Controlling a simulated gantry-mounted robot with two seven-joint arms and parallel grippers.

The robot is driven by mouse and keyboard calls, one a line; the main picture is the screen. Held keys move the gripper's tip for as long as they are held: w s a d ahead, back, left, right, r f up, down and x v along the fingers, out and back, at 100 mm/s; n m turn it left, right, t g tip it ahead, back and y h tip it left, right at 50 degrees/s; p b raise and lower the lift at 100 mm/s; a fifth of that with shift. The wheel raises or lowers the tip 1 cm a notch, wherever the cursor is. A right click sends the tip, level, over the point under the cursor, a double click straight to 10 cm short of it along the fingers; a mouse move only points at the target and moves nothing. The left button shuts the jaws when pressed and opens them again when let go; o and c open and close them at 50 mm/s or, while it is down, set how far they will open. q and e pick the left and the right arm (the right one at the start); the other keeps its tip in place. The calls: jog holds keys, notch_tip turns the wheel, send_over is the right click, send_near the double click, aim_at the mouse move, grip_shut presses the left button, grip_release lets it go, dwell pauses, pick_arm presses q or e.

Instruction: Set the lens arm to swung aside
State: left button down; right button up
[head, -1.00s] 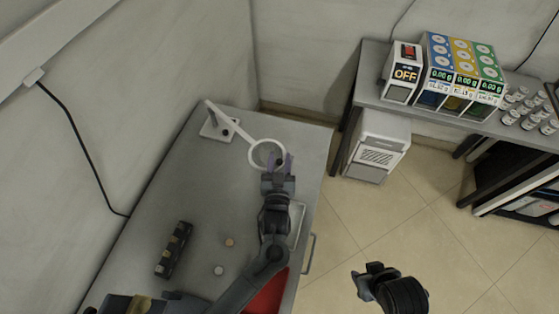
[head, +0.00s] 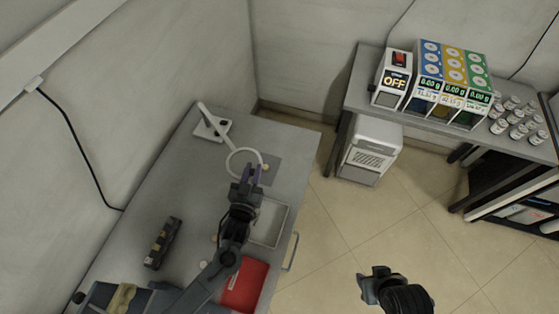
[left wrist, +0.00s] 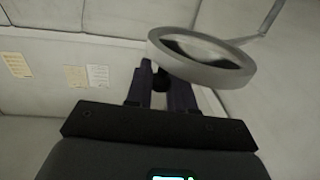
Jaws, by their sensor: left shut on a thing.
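The lens arm (head: 211,116) is a white bar rising from a small white base (head: 222,133) at the back left of the grey table. It ends in a round white lens ring (head: 229,164). The ring also shows large in the left wrist view (left wrist: 232,69), just beyond the fingers. My left gripper (head: 250,175) is shut on the near rim of the ring; the exact contact is partly hidden. My right gripper (head: 372,277) hangs over the floor, away from the table, and its finger gap is unclear.
A grey mat (head: 288,167) lies right of the ring, with a small tan disc (head: 265,167). A shallow tray (head: 281,217) and a red tray (head: 258,283) lie along the table's right edge. A dark block (head: 163,243) lies at left. The table's middle left is clear.

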pick_arm(q)
jog(key=s+a, duration=0.1)
jog(key=s+a+m+h, duration=0.1)
jog(key=s+a+h+p, duration=0.1)
jog(key=a, duration=0.1)
jog(key=shift+a+f+g, duration=0.1)
jog(key=shift+f+g, duration=0.1)
jog(key=shift+g, duration=0.1)
jog(key=c, duration=1)
grip_release()
jog(key=shift+r, duration=0.1)
jog(key=shift+c, duration=0.2)
jog(key=v, duration=1)
jog(key=shift+s, duration=0.4)
jog(key=shift+a, duration=0.1)
